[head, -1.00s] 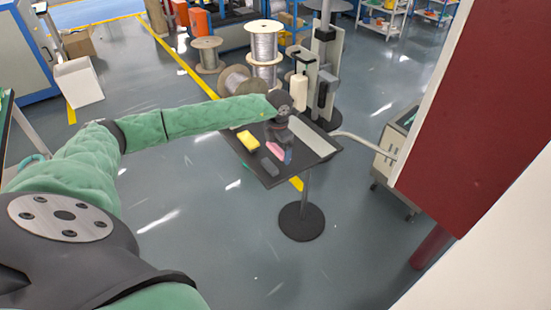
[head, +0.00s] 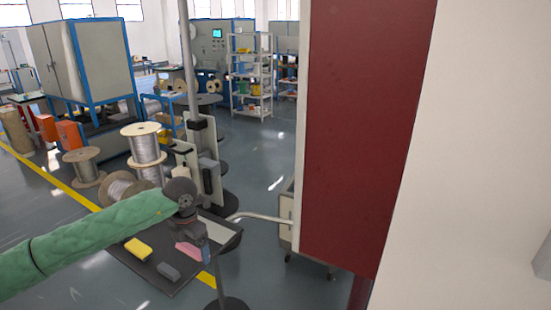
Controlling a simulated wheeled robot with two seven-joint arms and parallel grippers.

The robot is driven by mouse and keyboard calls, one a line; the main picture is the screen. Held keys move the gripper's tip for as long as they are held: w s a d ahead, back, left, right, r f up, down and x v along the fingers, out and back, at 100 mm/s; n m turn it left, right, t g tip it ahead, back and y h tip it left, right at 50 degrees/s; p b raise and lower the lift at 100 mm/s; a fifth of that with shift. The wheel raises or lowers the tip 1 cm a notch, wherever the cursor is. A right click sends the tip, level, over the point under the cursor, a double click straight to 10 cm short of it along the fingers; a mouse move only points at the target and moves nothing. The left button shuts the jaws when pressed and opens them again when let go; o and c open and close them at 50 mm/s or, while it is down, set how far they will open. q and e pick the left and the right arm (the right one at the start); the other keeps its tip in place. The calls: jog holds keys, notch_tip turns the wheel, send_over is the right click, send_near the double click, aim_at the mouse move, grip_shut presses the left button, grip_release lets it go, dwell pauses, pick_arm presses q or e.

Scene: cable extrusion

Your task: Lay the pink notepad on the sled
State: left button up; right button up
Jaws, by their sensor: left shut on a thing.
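My left gripper (head: 192,243) is over the small dark table, its arm coming in from the left. It is shut on the pink notepad (head: 187,252), which shows at its fingers, low over the table or touching it; I cannot tell which. The gripper hides part of the notepad. A pale flat strip (head: 217,231) lies along the table's right side; I cannot tell whether it is the sled. My right gripper is not in view.
The dark table (head: 187,277) also holds a yellow block (head: 138,248) and a dark grey block (head: 168,271). A tall post with a grey carriage (head: 208,176) stands behind it. Wire spools (head: 144,146) are at back left. A dark red panel (head: 355,130) blocks the right.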

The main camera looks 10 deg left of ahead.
pick_arm(q)
jog(key=m, duration=1.3)
jog(key=shift+m, duration=0.3)
jog(key=m, duration=0.5)
jog(key=shift+d+m, duration=0.3)
jog(key=shift+m, duration=0.1)
jog(key=m, duration=0.1)
jog(key=d+m, duration=0.1)
jog(key=m, duration=0.2)
jog(key=shift+s+d+f, duration=0.15)
jog(key=shift+s+f, duration=0.1)
jog(key=shift+f, duration=0.1)
jog(key=m, duration=0.2)
jog(key=d+m, duration=0.1)
jog(key=shift+s+d+f, duration=0.1)
jog(key=shift+s+f, duration=0.15)
jog(key=s+d+f+m, duration=0.4)
jog(key=s+d+f, duration=0.1)
jog(key=d, duration=0.4)
jog(key=shift+d+f+m, duration=0.25)
jog(key=shift+f+m, duration=0.1)
jog(key=shift+m, duration=0.05)
